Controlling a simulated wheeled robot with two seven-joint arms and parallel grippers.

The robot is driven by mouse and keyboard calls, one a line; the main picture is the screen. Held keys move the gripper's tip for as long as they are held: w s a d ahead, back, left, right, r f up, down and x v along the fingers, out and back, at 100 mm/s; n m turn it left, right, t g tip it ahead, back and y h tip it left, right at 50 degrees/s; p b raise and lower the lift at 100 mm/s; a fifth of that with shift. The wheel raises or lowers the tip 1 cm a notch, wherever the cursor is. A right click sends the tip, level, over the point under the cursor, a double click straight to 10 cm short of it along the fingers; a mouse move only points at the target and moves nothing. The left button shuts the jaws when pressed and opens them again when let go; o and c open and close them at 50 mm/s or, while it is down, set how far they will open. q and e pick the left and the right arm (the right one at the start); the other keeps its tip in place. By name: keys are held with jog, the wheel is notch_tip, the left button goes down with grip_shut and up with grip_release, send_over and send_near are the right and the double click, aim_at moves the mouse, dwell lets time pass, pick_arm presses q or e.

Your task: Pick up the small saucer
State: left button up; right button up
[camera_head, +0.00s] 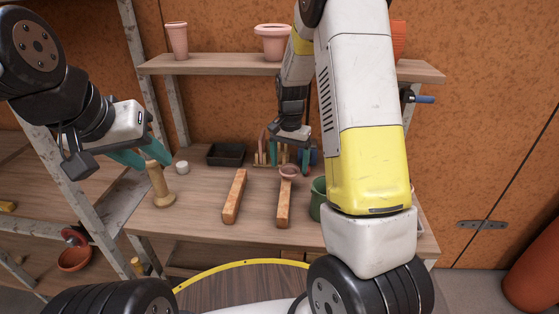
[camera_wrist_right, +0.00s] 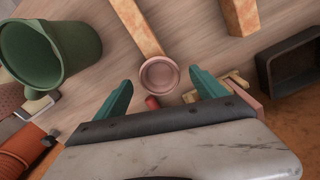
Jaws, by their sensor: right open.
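The small saucer (camera_head: 288,171) is a round pinkish dish at the far end of the right wooden batten (camera_head: 284,205). In the right wrist view the saucer (camera_wrist_right: 159,76) lies between and just beyond the open fingertips of my right gripper (camera_wrist_right: 163,86). In the head view my right gripper (camera_head: 290,163) points down over it, with one teal finger to each side. I see no clear contact. My left gripper (camera_head: 141,154) has its teal fingers apart and empty, just above and behind a wooden turned tool (camera_head: 159,188).
A green mug (camera_head: 317,198) stands close right of the saucer; it is large in the right wrist view (camera_wrist_right: 50,47). Another batten (camera_head: 235,197) lies left. A black tray (camera_head: 226,154) and small upright tools are behind. A shelf (camera_head: 205,64) with pots hangs above.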

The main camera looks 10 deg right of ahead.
jog(key=shift+f, duration=0.8)
jog(key=shift+r, duration=0.1)
jog(key=c, duration=1.4)
